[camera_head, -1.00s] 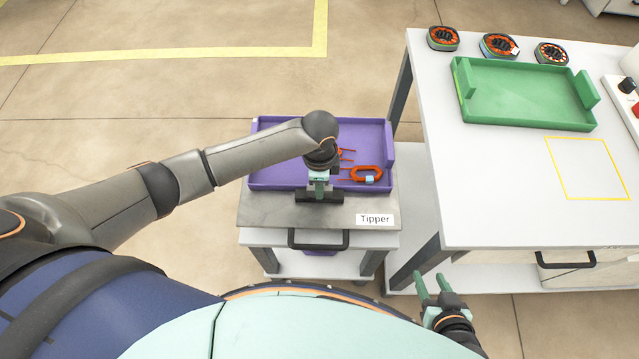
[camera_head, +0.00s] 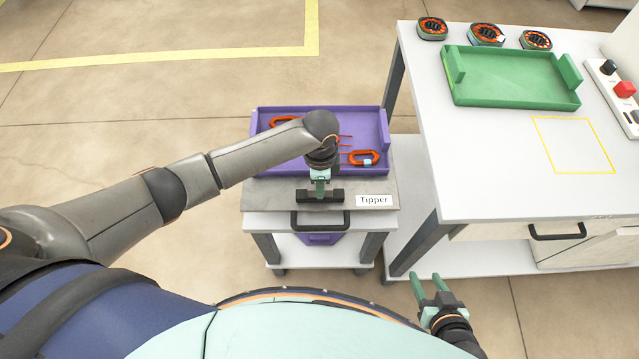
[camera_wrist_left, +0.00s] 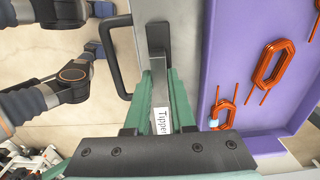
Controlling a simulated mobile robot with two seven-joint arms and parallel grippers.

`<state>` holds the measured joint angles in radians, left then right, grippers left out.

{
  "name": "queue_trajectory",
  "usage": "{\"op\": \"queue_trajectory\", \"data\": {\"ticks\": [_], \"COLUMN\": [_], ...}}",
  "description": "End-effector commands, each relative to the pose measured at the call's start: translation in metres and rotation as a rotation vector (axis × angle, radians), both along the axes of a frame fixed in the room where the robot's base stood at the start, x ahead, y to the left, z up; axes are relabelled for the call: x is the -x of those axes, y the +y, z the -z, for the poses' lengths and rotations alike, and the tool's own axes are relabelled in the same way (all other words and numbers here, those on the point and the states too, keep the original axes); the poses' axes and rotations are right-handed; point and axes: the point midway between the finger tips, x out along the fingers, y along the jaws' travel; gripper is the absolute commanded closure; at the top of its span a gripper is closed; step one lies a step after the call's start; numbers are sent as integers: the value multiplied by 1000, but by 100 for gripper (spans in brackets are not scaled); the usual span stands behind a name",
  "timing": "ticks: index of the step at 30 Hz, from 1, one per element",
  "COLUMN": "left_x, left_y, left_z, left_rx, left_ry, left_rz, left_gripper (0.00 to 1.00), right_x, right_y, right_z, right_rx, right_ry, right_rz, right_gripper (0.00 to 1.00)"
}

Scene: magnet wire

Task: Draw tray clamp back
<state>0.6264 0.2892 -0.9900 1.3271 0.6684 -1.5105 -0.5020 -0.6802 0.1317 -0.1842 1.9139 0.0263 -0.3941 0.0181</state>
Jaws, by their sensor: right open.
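The tray clamp (camera_head: 336,196) is a dark bar on the grey plate of the tipper (camera_head: 270,196), in front of the purple tray (camera_head: 385,128). In the left wrist view the clamp (camera_wrist_left: 158,42) lies between the tray and the cart's front handle. My left gripper (camera_head: 320,190) is down at the middle of the clamp. In the left wrist view its green fingers (camera_wrist_left: 162,80) are on either side of the clamp's grey bar, closed on it. My right gripper (camera_head: 428,284) is open and empty, low beside the cart.
Orange wire coils (camera_head: 364,158) lie in the purple tray. The cart has a dark front handle (camera_head: 320,221). A white table (camera_head: 480,180) on the right bears a green tray (camera_head: 510,80), several round orange-and-black parts (camera_head: 486,34) and a control box (camera_head: 622,88).

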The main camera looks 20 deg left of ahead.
Motion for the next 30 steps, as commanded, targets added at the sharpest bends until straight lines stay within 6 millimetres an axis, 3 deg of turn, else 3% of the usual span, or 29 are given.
{"op": "queue_trajectory", "data": {"ticks": [1,7,17,20,30], "left_x": [-1,-1,-1,-2,-2], "left_y": [0,0,0,0,0], "left_z": [0,0,-4,-16,-88], "left_rx": [0,0,1,2,2], "left_ry": [-2,-3,-4,-6,-8], "left_rz": [0,-1,-1,-1,1], "left_gripper": [71,49,48,48,48], "right_x": [0,0,0,-1,-1], "right_y": [0,0,0,0,0], "right_z": [0,0,-1,-3,-9], "right_rx": [0,0,0,0,0], "right_ry": [0,-1,-1,-1,-2], "right_rz": [0,0,0,0,0], "right_gripper": [50,50,50,50,50]}}
